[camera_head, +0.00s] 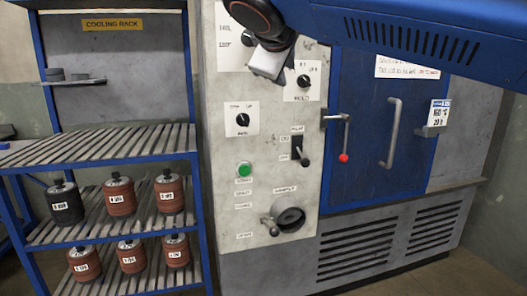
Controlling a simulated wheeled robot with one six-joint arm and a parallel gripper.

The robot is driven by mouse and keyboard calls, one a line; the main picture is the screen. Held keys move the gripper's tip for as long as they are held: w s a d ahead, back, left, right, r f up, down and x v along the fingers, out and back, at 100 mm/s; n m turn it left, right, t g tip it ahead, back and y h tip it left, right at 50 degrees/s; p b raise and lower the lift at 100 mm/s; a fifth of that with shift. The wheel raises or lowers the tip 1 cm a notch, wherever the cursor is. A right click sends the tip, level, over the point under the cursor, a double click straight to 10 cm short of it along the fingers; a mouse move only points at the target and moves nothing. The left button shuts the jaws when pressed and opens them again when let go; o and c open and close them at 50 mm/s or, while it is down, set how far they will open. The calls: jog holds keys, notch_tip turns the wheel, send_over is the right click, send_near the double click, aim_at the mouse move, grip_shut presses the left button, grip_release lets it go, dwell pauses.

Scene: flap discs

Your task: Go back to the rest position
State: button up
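My gripper (270,64) hangs at the top middle of the head view, in front of the upper part of a grey control panel (222,190). It shows as a short pale metal end below a dark round wrist part. Its fingers are too foreshortened to tell whether they are open or shut, and no held object shows. My blue arm crosses the top right, in front of the upper part of a blue oven door (368,160).
A cooling rack (110,143) stands at left with a bare top shelf and several labelled canisters (119,197) on the lower shelves. The panel carries knobs, a green button (244,170) and a switch lever (301,155). A red-tipped latch (345,140) and a handle (392,135) stick out at the door.

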jog(key=s+d+f+m+g, duration=0.2)
jog(key=s+d+f+g, duration=0.15)
jog(key=d+f, duration=0.65)
jog(key=s+d+f+m+g, duration=0.2)
jog(key=s+d+f+m, duration=0.15)
jog(key=d+f, duration=0.7)
jog(key=s+d+f+m+g, duration=0.1)
jog(key=s+f+m, duration=0.1)
jog(key=s+f, duration=0.3)
jog(key=s+d+f+m+g+y, duration=0.1)
jog(key=s+f, duration=0.5)
jog(key=f, duration=0.6)
jog(key=s+d+f+m+g+y, duration=0.1)
jog(key=s+d+f+m, duration=0.1)
jog(key=s+f, duration=0.4)
notch_tip(320, 180, down, 3)
jog(key=shift+m, duration=0.65)
